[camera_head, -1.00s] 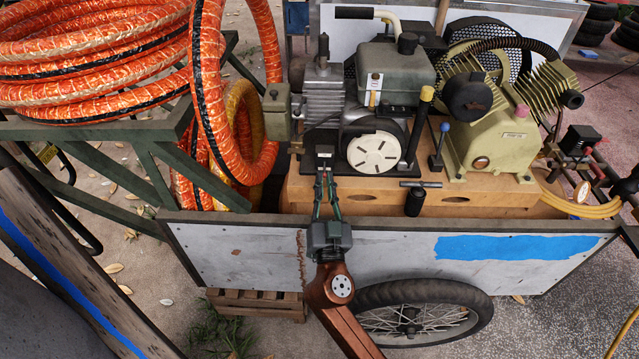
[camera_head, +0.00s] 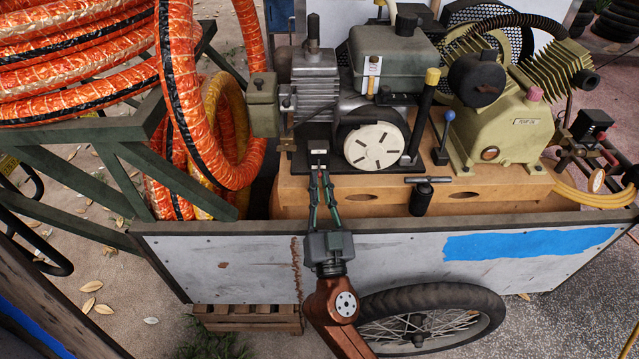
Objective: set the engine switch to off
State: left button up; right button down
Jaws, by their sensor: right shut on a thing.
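The engine switch (camera_head: 318,153) is a small dark box with a pale label at the front left of the engine, left of the round white slotted cover (camera_head: 375,146). My right gripper (camera_head: 321,172) reaches up over the cart's front panel, and its thin fingers are closed together at the front of the switch. It is shut on the switch; the fingertips hide the lever, so its setting cannot be read. My left gripper is out of view.
The grey cart panel (camera_head: 400,270) with blue tape stands in front of the wooden engine base (camera_head: 460,198). Orange hose coils (camera_head: 80,60) and a green frame are at left. A blue-knobbed lever (camera_head: 444,140) and the tan compressor (camera_head: 505,130) are at right.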

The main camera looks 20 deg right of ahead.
jog(key=c, duration=2)
grip_release()
jog(key=shift+s+f, duration=0.1)
jog(key=v, duration=1.2)
